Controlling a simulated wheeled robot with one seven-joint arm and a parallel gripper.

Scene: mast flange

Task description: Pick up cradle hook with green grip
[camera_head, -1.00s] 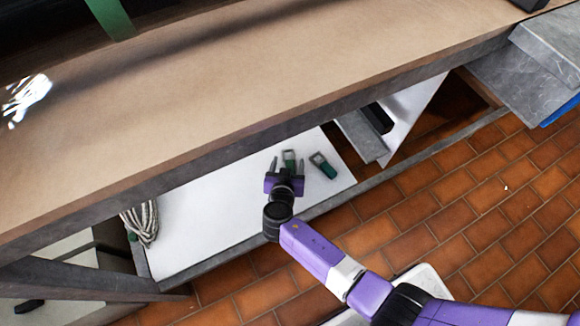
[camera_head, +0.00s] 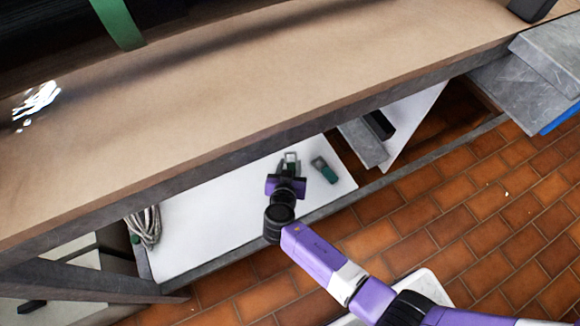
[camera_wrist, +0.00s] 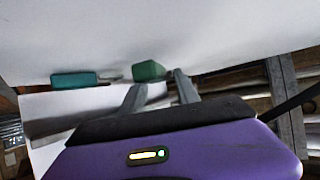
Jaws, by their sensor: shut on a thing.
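The cradle hook with the green grip (camera_head: 291,157) is between the fingers of my gripper (camera_head: 291,164) above the white shelf board (camera_head: 215,215). Its pale metal end points away from my wrist. In the wrist view the green grip (camera_wrist: 149,71) shows between the two grey fingertips (camera_wrist: 160,88), which are shut on it. Much of the hook is hidden by my gripper. A second hook with a teal grip (camera_head: 325,171) lies just to the right on the board. It shows left of the fingers in the wrist view (camera_wrist: 74,79).
The brown worktop (camera_head: 250,80) overhangs the shelf at the back. A coil of rope (camera_head: 146,226) hangs at the shelf's left end. Grey blocks (camera_head: 362,143) stand to the right. The shelf's left half is clear.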

